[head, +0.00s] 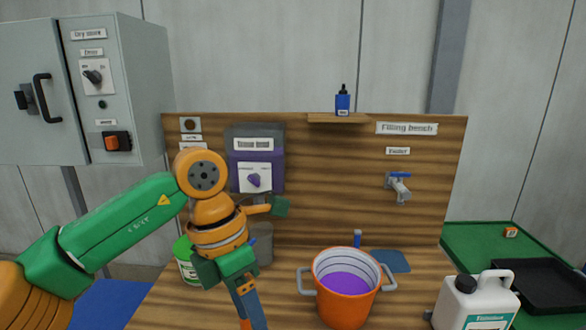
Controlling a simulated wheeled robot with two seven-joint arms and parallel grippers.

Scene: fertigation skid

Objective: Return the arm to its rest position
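My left arm comes in from the left, green and orange, and bends down over the bench. Its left gripper (249,309) points down, just left of the orange bucket (343,305), and looks apart from it. The fingertips run close to the bottom edge of the picture, and I cannot tell whether they are open or shut. I see nothing clearly held. The bucket has grey handles and purple contents. My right arm and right gripper are not in view.
A green-rimmed can (187,265) and a grey container (262,243) stand behind my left arm. A white jug (474,304) is at right. A tap (398,187) and purple dispenser (257,160) are on the wooden back panel (330,150). A grey cabinet (145,90) stands at left.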

